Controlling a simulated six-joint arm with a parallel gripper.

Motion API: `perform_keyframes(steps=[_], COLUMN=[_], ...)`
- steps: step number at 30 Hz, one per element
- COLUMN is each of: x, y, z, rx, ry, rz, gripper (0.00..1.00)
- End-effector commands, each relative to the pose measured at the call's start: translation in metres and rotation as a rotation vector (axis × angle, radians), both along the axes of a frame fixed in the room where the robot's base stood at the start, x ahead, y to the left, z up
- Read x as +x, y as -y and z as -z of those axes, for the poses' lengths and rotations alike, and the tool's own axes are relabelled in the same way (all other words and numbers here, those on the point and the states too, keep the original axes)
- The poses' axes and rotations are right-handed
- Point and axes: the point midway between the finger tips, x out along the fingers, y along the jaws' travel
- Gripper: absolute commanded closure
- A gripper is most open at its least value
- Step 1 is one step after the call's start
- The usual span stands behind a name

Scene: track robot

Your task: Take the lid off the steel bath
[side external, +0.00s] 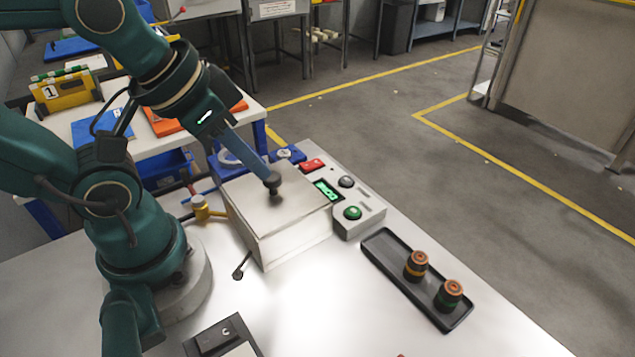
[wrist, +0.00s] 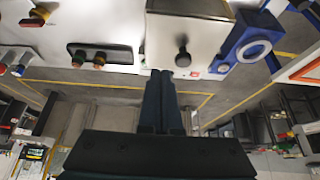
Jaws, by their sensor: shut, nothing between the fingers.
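The steel bath (side external: 292,245) is a boxy metal vessel in the middle of the bench in the side view. Its flat lid (side external: 250,205) lies on top and also shows at the top of the wrist view (wrist: 165,35). A dark round knob (side external: 274,186) stands up from the lid; the wrist view shows it too (wrist: 183,55). My gripper (side external: 263,172) is shut and empty, its blue fingers slanting down to the knob. In the wrist view the fingertips (wrist: 161,74) lie just below and left of the knob. I cannot tell whether they touch it.
A control box (side external: 360,210) with a green display and buttons stands right of the bath. A black tray (side external: 385,262) holding two banded cylinders lies front right. A yellow valve fitting (side external: 200,208) is close on the left.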

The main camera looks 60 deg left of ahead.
Motion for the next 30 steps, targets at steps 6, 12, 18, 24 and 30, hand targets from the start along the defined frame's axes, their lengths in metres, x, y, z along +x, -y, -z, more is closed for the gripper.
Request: perform_keyframes(steps=[6,12,18,24,30], x=[0.0001,0.0,0.0,0.0,-0.0008], y=[0.0,0.0,0.0,0.0,-0.0004], z=[0.0,-0.0001,-0.0001,-0.0001,-0.0002], rx=[0.0,0.0,0.0,0.0,-0.025], ry=[0.0,0.0,0.0,0.0,-0.004], rz=[0.0,0.0,-0.001,-0.001,-0.05], gripper=[1.0,1.0,0.31,0.31,0.31])
